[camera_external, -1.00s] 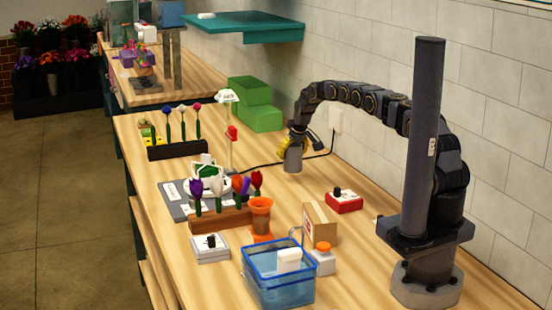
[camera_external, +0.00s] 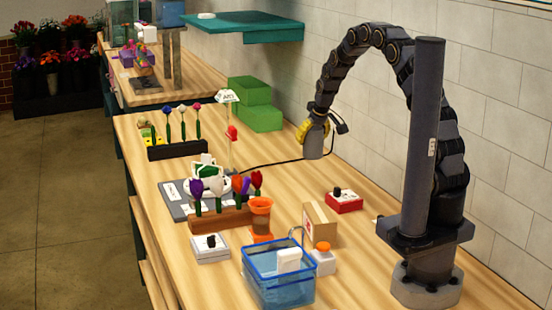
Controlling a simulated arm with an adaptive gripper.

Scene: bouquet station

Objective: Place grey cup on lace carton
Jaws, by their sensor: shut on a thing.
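My gripper (camera_external: 314,132), with yellow parts, is shut on the grey cup (camera_external: 314,146). The cup hangs roughly upright, apparently above the wooden table, behind the red switch box. A small brown carton (camera_external: 321,227) with a red mark on its side stands in front of it, behind the blue bin. This looks like the lace carton, but I cannot read its label. The gripper and cup are well behind the carton and not touching it. The fingertips are too small to see clearly.
A red switch box (camera_external: 344,201) stands right of the carton. A clear blue bin (camera_external: 280,276), an orange-capped bottle (camera_external: 323,258) and an orange cup (camera_external: 260,215) crowd around it. Green stepped blocks (camera_external: 257,105) stand at the back. The table around the black cable is mostly clear.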

